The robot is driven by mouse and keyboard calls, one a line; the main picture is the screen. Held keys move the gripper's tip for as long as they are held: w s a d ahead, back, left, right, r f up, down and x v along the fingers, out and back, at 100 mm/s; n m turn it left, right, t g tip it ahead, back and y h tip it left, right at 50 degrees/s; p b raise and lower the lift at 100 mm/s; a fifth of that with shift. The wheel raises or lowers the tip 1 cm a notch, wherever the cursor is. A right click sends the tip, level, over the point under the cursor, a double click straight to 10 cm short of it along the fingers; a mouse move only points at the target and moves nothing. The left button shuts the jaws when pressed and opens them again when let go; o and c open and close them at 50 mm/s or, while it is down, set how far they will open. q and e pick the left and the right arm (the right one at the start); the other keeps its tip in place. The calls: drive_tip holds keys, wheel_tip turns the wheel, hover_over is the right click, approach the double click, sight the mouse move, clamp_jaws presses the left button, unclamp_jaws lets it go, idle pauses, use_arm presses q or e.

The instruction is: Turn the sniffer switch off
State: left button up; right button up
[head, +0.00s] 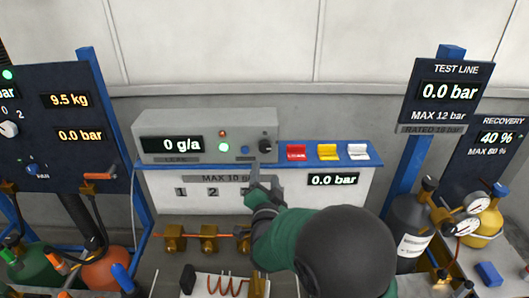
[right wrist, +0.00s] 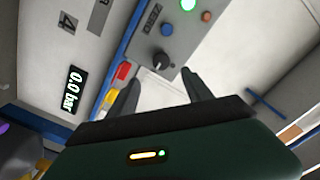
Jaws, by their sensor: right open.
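The sniffer is a grey box (head: 190,128) on a blue-edged shelf, its display reading 0 g/a. A green light is lit on its front, with a small red light above it. Its dark rotary switch (head: 265,145) is at the right end of the front; the knob also shows in the right wrist view (right wrist: 160,60). My right gripper (head: 264,178) is just below the switch in the head view. In the right wrist view the open, empty fingers (right wrist: 158,86) point toward the knob, which appears between and beyond their tips. Contact is not visible. My left gripper is out of view.
Red (head: 296,152), yellow (head: 327,152) and white (head: 357,151) rocker switches sit right of the sniffer. Brass valves (head: 174,238) are below the panel. The TEST LINE display (head: 450,92) and gas cylinders with gauges stand to the right.

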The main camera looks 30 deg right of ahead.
sight(264, 150)
drive_tip(key=p+x, duration=0.2)
drive_tip(key=x, duration=0.9)
drive_tip(key=shift+w+a+r+p, duration=0.1)
drive_tip(key=shift+w+p, duration=0.2)
drive_tip(key=shift+p, duration=0.1)
drive_tip(key=shift+w, duration=0.25)
drive_tip(key=shift+d, duration=0.2)
clamp_jaws()
